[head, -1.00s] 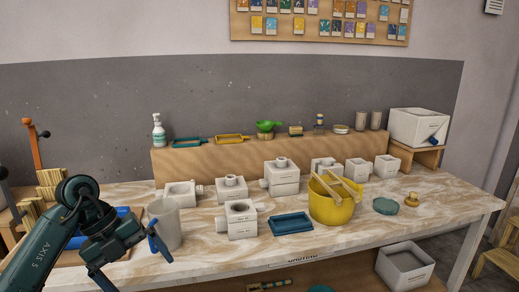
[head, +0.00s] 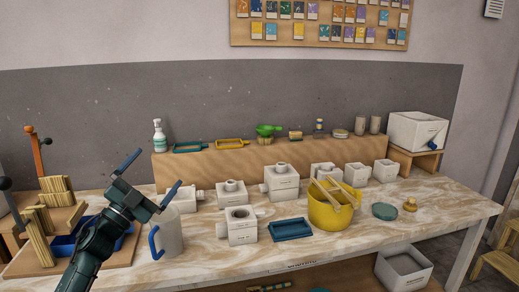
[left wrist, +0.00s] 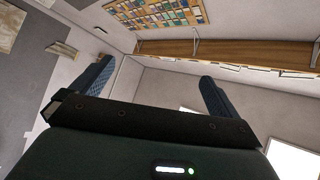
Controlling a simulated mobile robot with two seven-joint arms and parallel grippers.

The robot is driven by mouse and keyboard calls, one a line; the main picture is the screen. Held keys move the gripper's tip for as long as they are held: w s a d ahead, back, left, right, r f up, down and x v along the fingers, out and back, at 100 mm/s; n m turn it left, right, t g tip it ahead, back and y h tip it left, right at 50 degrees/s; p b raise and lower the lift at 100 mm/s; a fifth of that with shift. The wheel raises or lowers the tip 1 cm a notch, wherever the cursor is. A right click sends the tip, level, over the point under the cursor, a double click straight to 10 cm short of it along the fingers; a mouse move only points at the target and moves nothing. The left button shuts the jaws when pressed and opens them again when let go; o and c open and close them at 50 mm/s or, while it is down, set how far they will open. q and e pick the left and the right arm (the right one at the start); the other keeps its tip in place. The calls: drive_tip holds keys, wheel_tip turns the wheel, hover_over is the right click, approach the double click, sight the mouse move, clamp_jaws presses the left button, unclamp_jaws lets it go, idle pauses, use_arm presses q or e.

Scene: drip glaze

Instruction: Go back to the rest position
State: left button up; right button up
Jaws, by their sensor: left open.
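My left gripper (head: 151,174) is raised over the left part of the table in the head view. Its two blue fingers are spread wide and empty, pointing up. In the left wrist view the open fingers (left wrist: 152,85) show with only walls, a shelf and the sample board behind them. A grey-white pitcher with a blue handle (head: 169,236) stands upright on the table just below and right of the gripper, partly hidden by it. My right gripper is not in view.
The marbled table (head: 340,250) holds several white moulds, a blue tray (head: 291,229), a yellow bucket (head: 333,212) with sticks across it and a green disc (head: 384,211). A wooden stand with blocks (head: 42,230) is at the left. The air above the table is clear.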

use_arm(q)
drive_tip(key=w+a+f+n+g+y, duration=0.4)
drive_tip(key=a+f+n+y, duration=0.7)
drive_tip(key=n+y, duration=0.3)
drive_tip(key=s+d+f+m+g+h, duration=0.1)
drive_tip(key=s+d+f+h, duration=0.1)
drive_tip(key=s+d+f, duration=0.55)
drive_tip(key=s+d+f+m+g+h, duration=0.15)
drive_tip(key=s+d+f, duration=0.35)
drive_tip(key=s+f, duration=0.55)
drive_tip(key=s+d+f+g, duration=0.1)
drive_tip(key=s+d+f, duration=0.1)
drive_tip(key=s, duration=0.5)
drive_tip(key=s+d+f+n+g+h, duration=0.1)
drive_tip(key=s+d+f, duration=0.2)
drive_tip(key=s, duration=0.4)
drive_tip(key=s+d+f+n+g+h, duration=0.1)
drive_tip(key=s+d+f, duration=0.1)
drive_tip(key=s+d, duration=0.2)
drive_tip(key=s, duration=0.3)
drive_tip(key=shift+d+f, duration=0.15)
drive_tip(key=shift+f, duration=0.15)
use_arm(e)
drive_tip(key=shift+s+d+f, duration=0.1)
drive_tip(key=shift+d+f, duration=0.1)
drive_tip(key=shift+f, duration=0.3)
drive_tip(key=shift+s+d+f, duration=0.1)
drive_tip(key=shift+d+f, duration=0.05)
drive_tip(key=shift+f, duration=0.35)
